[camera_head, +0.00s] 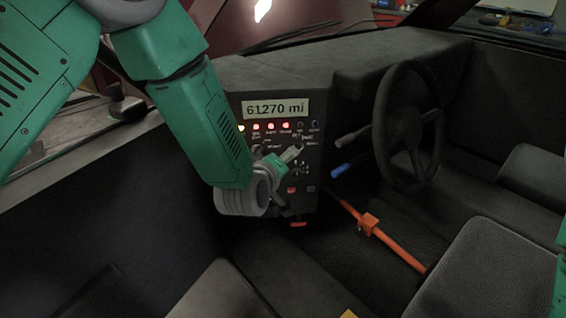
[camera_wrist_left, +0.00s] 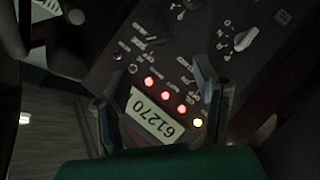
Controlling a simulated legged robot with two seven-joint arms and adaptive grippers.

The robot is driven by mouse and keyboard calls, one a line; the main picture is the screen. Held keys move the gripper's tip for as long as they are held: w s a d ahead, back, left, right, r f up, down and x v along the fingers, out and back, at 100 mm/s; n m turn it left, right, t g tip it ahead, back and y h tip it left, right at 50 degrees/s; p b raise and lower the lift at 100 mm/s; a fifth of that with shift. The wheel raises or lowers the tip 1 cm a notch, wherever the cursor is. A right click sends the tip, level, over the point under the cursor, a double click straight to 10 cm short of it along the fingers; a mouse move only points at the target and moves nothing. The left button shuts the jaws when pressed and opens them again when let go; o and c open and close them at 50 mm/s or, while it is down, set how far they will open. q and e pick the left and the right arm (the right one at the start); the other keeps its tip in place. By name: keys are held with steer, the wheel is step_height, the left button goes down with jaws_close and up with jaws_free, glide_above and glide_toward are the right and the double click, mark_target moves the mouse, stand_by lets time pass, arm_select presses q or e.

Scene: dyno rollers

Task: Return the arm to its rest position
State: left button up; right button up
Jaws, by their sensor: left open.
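My left arm (camera_head: 205,115), green with a grey wrist, reaches in from the left over the car's interior. My left gripper (camera_head: 290,180) is in front of the dark control panel (camera_head: 312,185), with its fingers apart and nothing seen between them. In the left wrist view the open fingers (camera_wrist_left: 158,100) frame part of the panel, with the display and lamps between them. I cannot tell whether a fingertip touches the panel. My right gripper is out of view; only a green sliver (camera_head: 561,285) shows at the right edge.
The display (camera_head: 274,109) reads 61270 mi, above a lit yellow lamp and several lit red ones. A steering wheel (camera_head: 408,125), a blue-tipped lever (camera_head: 342,171) and an orange bar (camera_head: 395,244) lie to the right. A grey seat (camera_head: 490,270) is at lower right.

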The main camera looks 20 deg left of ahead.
arm_select(q)
steer(key=s+a+f+m+g, duration=0.4)
steer(key=s+f+g, duration=0.1)
steer(key=s+f, duration=0.7)
steer(key=s+a+f+m+g, duration=0.4)
steer(key=s+f, duration=0.5)
steer(key=s, duration=0.5)
steer(key=s+a+f+m+g, duration=0.1)
steer(key=s+a+g, duration=0.1)
steer(key=s, duration=0.5)
steer(key=s+a+f+m+g+y, duration=0.1)
steer(key=s+a+g, duration=0.1)
steer(key=s, duration=0.5)
steer(key=shift+s+f+m, duration=0.15)
steer(key=shift+s+m, duration=0.15)
steer(key=shift+w, duration=0.15)
